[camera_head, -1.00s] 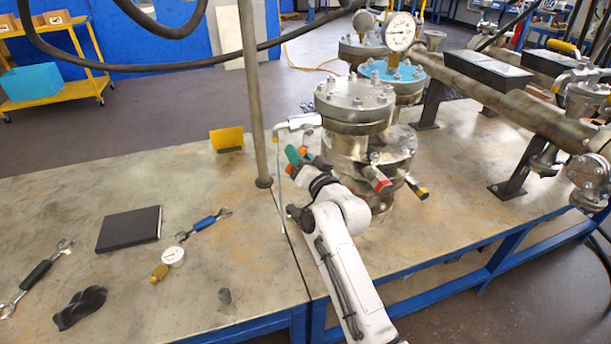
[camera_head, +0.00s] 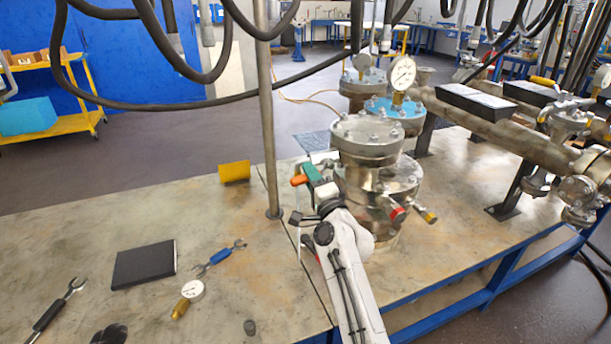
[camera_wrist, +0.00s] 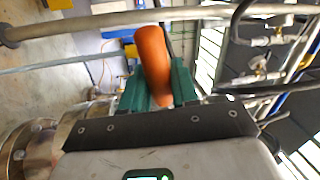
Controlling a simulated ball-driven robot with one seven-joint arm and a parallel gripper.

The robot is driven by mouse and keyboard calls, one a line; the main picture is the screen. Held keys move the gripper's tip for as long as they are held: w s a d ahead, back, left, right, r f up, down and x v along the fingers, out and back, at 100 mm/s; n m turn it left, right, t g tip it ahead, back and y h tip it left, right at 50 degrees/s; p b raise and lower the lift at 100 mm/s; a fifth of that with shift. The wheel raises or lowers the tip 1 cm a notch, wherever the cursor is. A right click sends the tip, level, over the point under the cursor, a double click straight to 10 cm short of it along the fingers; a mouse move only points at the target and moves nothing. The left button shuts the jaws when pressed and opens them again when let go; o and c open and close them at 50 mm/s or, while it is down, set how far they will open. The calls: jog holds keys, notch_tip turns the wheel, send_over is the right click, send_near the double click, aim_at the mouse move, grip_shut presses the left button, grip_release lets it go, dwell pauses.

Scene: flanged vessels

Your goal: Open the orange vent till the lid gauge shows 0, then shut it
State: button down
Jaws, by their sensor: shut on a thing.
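My gripper (camera_head: 308,177) has green fingers and is shut on the orange vent handle (camera_wrist: 153,62), which stands up between the fingers in the wrist view. The handle's orange end (camera_head: 298,180) shows at the left of the fingers in the head view. The gripper is at the left side of the front flanged vessel (camera_head: 365,140). The vent's body is mostly hidden behind my gripper and arm. The round white lid gauge (camera_head: 402,72) stands behind the front vessel, by a blue-topped vessel (camera_head: 398,112). Its needle is too small to read surely.
An upright pole (camera_head: 268,130) stands left of my gripper, near a yellow sign (camera_head: 234,172). Red and yellow tipped handles (camera_head: 412,213) stick out at the vessel's front right. A black book (camera_head: 144,265), a blue-handled wrench (camera_head: 220,257) and a loose gauge (camera_head: 188,297) lie on the bench.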

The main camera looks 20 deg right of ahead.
jog(key=shift+r+m+h+p, duration=0.4)
jog(key=shift+r+m+p, duration=0.1)
jog(key=shift+m+p, duration=0.35)
jog(key=c, duration=1)
grip_release()
jog(key=s+f+p, duration=0.1)
jog(key=s+f, duration=0.1)
jog(key=s, duration=0.8)
jog(key=shift+s+p, duration=0.3)
jog(key=shift+p, duration=0.05)
jog(key=shift+f, duration=0.1)
